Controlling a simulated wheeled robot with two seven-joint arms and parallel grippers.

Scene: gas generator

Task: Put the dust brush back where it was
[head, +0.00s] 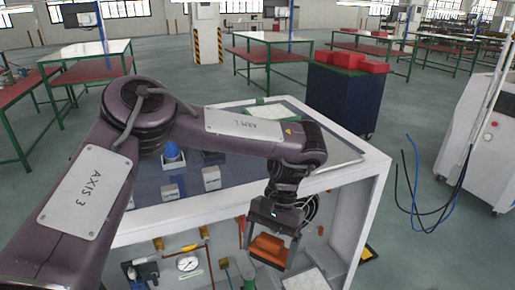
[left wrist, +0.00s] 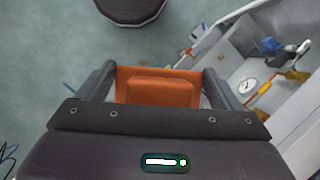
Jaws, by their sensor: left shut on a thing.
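My left gripper (head: 270,256) hangs in front of the white generator frame (head: 345,178), right of centre in the head view. It is shut on an orange block-like thing, which I take to be the dust brush (head: 268,244). In the left wrist view the brush (left wrist: 157,88) sits between the two dark fingers (left wrist: 158,80), with its flat orange face showing. No bristles can be made out. My right gripper is in neither view.
The open front of the frame holds a pressure gauge (head: 187,263), pipes and valves. A blue cabinet with red bins (head: 348,60) stands behind. A white machine with loose cables (head: 480,135) stands at the right. Grey floor lies between them.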

